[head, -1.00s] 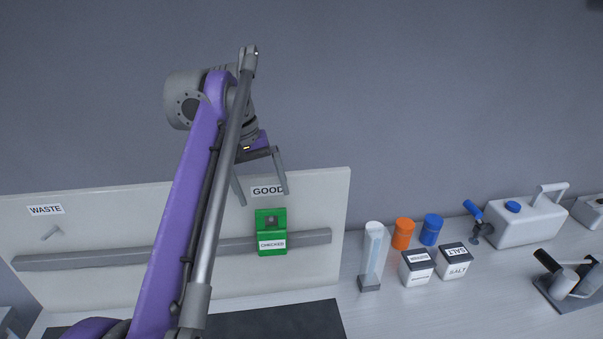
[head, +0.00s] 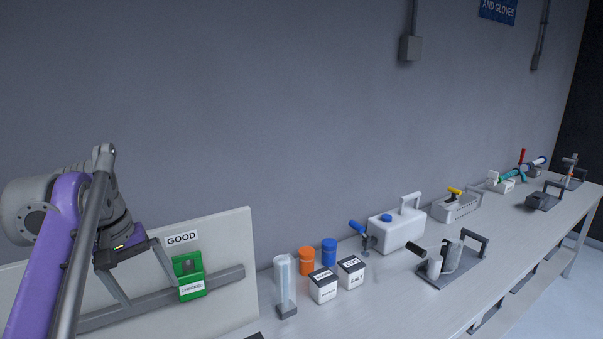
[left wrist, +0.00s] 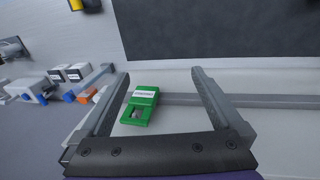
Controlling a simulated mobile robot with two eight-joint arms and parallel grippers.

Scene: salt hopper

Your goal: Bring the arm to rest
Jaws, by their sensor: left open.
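My left gripper (head: 146,274) is open and empty. It hangs in front of the white board (head: 225,235), to the left of the green CHECKED holder (head: 190,276) under the GOOD label (head: 181,238). In the left wrist view the green holder (left wrist: 140,106) shows between the two spread fingers (left wrist: 158,85), apart from them. My left arm comes in from the left, raised and bent at a grey joint. My right gripper is in neither view.
On the bench (head: 400,290) right of the board stand a clear tube (head: 284,280), orange (head: 307,260) and blue (head: 329,251) jars, two salt boxes (head: 351,271) and a white canister (head: 397,231). A dark fixture (head: 448,264) stands nearer the front.

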